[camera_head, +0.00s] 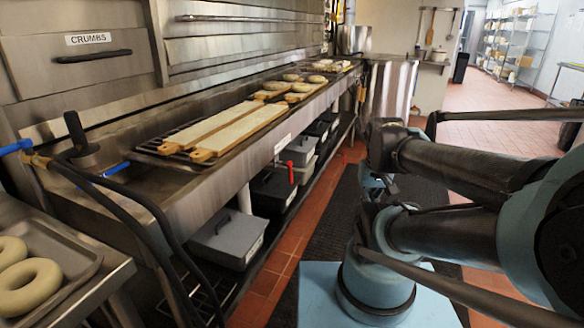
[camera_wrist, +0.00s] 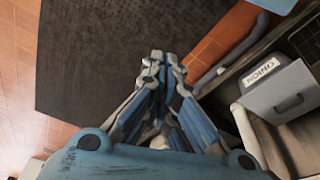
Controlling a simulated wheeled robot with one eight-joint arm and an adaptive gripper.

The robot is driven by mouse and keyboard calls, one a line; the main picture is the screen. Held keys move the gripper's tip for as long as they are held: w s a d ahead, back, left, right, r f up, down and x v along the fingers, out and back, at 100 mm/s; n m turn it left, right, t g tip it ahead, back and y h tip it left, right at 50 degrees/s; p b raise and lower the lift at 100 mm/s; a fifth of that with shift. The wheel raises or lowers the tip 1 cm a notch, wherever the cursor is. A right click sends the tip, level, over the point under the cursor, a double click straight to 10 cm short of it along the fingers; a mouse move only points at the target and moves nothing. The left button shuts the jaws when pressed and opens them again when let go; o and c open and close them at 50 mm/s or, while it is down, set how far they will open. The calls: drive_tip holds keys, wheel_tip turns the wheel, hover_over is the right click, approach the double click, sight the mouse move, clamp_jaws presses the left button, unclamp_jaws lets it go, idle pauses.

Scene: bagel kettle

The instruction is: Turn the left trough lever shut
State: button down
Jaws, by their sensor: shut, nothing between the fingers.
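A steel trough (camera_head: 190,200) runs along the left wall in the head view. At its near left end a blue-handled lever (camera_head: 14,147) sits on a brass fitting (camera_head: 38,160); it lies roughly level, pointing left. A red lever (camera_head: 291,171) hangs upright below the trough's front edge, near the middle. I cannot tell for certain which is the left trough lever. My gripper (camera_wrist: 162,62) is shut and empty in the wrist view, over the dark mat, apart from both levers. Neither lever is clearly visible there. In the head view my arm is at the right, and its fingers cannot be made out.
Lidded bins (camera_head: 228,238) stand on a shelf under the trough. A grey bin labelled onion (camera_wrist: 284,90) is right of my gripper. Dark hoses (camera_head: 130,195) hang at the trough's left end. Long boards (camera_head: 235,130) lie on top. The dark floor mat (camera_wrist: 125,45) is clear.

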drive_tip(key=w+a+r+m, duration=0.2)
drive_tip(key=w+a+r, duration=0.1)
drive_tip(key=w+r, duration=0.4)
drive_tip(key=w+a+r+m+g, duration=0.1)
drive_tip(key=w+a+r, duration=0.1)
drive_tip(key=w+a, duration=0.5)
drive_tip(key=w+a+r+m+g, duration=0.1)
drive_tip(key=w+a+m, duration=0.1)
drive_tip(key=w, duration=1)
drive_tip(key=w+a+f+m, duration=0.1)
drive_tip(key=w+a+f, duration=0.3)
drive_tip(key=w+a, duration=0.4)
drive_tip(key=s+a+f, duration=0.2)
drive_tip(key=s+f, duration=0.1)
drive_tip(key=f, duration=0.7)
drive_tip(key=shift+s+g+y, duration=0.15)
drive_tip(key=shift+g+y, duration=0.25)
